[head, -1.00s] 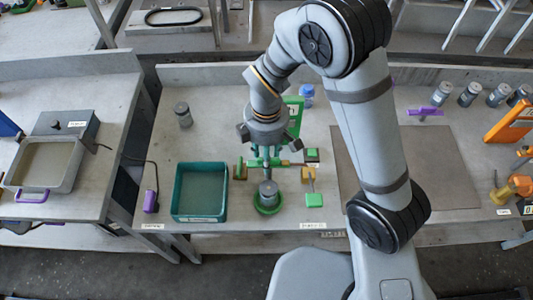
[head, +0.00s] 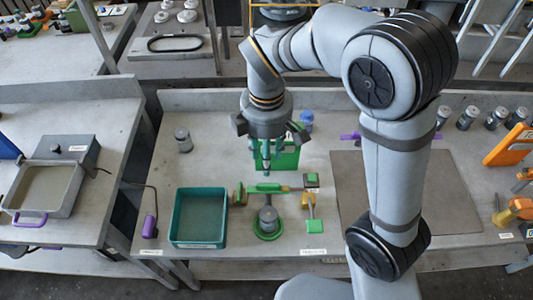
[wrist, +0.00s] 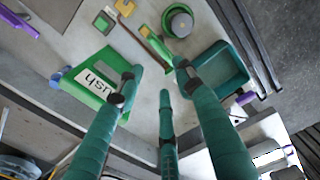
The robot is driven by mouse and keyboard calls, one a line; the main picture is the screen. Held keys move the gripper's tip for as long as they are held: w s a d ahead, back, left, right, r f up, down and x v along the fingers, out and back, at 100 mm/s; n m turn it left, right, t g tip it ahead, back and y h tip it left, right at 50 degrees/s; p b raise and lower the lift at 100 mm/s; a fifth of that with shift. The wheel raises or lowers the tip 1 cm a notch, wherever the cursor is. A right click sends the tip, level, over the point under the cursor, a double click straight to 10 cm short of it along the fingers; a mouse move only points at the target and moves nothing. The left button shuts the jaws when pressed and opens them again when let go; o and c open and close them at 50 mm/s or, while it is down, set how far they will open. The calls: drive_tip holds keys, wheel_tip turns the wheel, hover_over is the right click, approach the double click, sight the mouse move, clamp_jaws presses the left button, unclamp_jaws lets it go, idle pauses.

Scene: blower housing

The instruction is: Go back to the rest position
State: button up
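My gripper (head: 266,168) has teal fingers and hangs above the middle bench, pointing down. In the wrist view its fingertips (wrist: 157,82) are spread apart with nothing between them. A grey cylinder (head: 268,218) stands in a green round base (head: 268,236) nearer the front edge, clear of the fingers. A green bar (head: 268,188) lies behind the cylinder. A green labelled box (head: 286,157) stands behind the gripper and is partly hidden by it. The box also shows at left in the wrist view (wrist: 92,80).
A teal tray (head: 200,243) sits left of the round base. Small green and yellow blocks (head: 315,224) lie to the right. A dark mat (head: 440,190) is farther right, partly behind my arm. A grey jar (head: 183,140) stands at the back left.

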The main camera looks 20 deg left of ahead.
idle(0.5)
wheel_tip(320, 180, down, 12)
drive_tip(key=shift+r, duration=0.1)
idle(0.4)
idle(0.3)
wheel_tip(320, 180, up, 12)
drive_tip(key=f, duration=0.1)
wheel_tip(320, 180, down, 11)
drive_tip(key=shift+d+f, duration=0.1)
drive_tip(key=shift+m, duration=0.5)
drive_tip(key=shift+w+m, duration=0.1)
drive_tip(key=shift+m, duration=1.2)
